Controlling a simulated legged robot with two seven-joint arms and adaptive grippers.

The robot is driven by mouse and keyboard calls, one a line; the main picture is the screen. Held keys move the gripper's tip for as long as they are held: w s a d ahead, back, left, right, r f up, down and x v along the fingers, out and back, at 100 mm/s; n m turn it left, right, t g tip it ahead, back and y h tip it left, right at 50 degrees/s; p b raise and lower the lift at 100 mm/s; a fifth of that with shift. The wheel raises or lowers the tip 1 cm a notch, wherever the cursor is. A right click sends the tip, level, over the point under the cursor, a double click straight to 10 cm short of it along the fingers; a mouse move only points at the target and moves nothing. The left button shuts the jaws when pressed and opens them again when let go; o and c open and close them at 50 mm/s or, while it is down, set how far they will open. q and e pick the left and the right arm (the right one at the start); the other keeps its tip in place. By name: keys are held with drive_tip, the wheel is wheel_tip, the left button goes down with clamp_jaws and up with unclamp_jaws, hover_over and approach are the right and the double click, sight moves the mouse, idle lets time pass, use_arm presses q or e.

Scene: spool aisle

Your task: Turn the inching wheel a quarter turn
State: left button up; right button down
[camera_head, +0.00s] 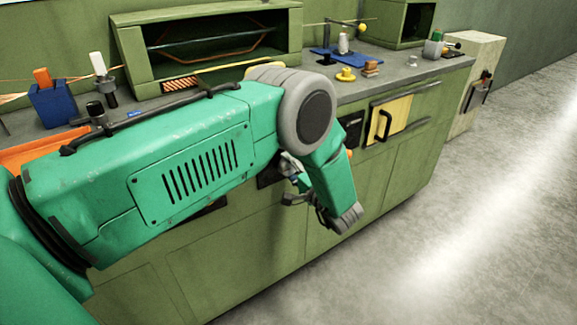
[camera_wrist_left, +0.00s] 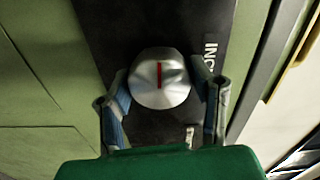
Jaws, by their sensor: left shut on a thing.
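The inching wheel (camera_wrist_left: 150,72) is a silver round knob with a red line on its face, on a dark panel (camera_wrist_left: 110,25) with white letters reading "INC", partly hidden. In the left wrist view the red line runs nearly upright. My left gripper (camera_wrist_left: 163,88) has a finger on each side of the wheel and is shut on it. In the head view my left arm reaches across the bench front, and my gripper is mostly hidden behind the wrist. The wheel cannot be made out there. My right gripper is in neither view.
The green bench has a grey top (camera_head: 352,88) holding a yellow piece (camera_head: 346,74), a blue base (camera_head: 328,57) and a blue box (camera_head: 52,103). A yellow panel with a black handle (camera_head: 384,124) is on the front, right of my arm. The floor (camera_head: 450,220) at right is clear.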

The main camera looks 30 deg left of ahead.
use_arm(q)
drive_tip(key=shift+d+f+m, duration=0.2)
drive_tip(key=shift+d+m, duration=0.05)
drive_tip(key=shift+m, duration=0.05)
drive_tip(key=o, duration=1)
drive_tip(key=shift+o, duration=0.9)
drive_tip(key=shift+w, duration=0.15)
drive_tip(key=shift+r, duration=0.1)
drive_tip(key=shift+d, duration=0.2)
drive_tip(key=v, duration=1.1)
drive_tip(key=shift+s+d, duration=0.2)
drive_tip(key=shift+d, duration=0.1)
